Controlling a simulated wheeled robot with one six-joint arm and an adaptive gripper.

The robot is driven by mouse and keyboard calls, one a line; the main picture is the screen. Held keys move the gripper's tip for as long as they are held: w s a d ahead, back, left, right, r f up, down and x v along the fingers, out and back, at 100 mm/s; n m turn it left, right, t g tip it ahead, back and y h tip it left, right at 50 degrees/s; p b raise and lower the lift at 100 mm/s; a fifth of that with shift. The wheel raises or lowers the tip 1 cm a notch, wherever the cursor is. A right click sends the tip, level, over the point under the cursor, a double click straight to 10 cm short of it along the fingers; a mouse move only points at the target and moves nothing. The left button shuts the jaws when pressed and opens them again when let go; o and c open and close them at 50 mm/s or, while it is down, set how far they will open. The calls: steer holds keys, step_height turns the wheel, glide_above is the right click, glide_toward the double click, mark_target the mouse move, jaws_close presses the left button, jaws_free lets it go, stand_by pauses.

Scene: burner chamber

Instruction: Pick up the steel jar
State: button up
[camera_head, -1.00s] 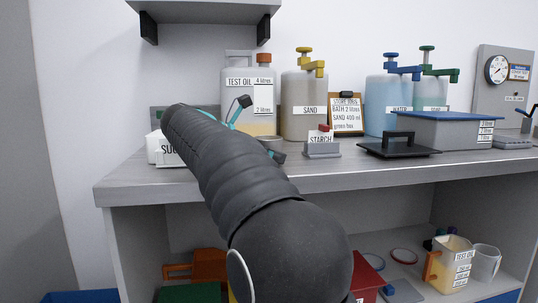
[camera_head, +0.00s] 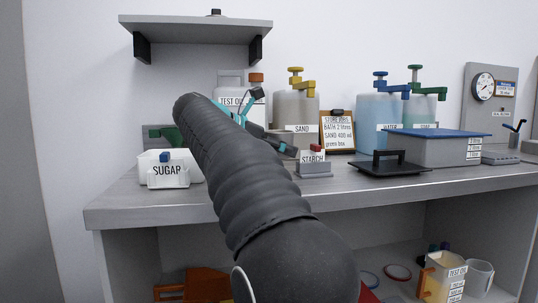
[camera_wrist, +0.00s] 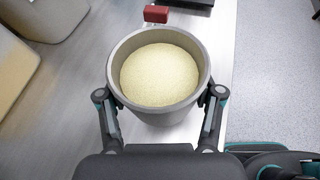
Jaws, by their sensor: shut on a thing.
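The steel jar (camera_wrist: 201,65) is a grey round pot, open at the top, filled with pale yellowish grains. It sits in the middle of the wrist view, between the two fingers of my gripper (camera_wrist: 160,97), which press on its sides. My gripper is shut on it. In the head view my dark ribbed arm hides most of the gripper and jar, and only teal and dark finger parts show near the sand dispenser. The gap between the jar's base and the counter cannot be judged.
The counter (camera_head: 118,209) holds the sugar box (camera_head: 168,182) left of my arm. The starch box (camera_head: 314,169), sand dispenser (camera_head: 296,112), black lid (camera_head: 390,168) and grey bath (camera_head: 432,150) stand to the right. A wall shelf (camera_head: 196,28) hangs above.

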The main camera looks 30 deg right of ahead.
steer(key=s+d+r, duration=0.3)
steer(key=d+r, duration=0.1)
steer(key=d, duration=0.2)
steer(key=shift+d+r+p, duration=0.15)
steer(key=shift+p, duration=0.2)
steer(key=shift+s, duration=0.15)
stand_by(0.4)
steer(key=o, duration=0.6)
steer(key=shift+c, duration=0.2)
steer(key=c, duration=0.8)
steer(key=o, duration=0.9)
jaws_close()
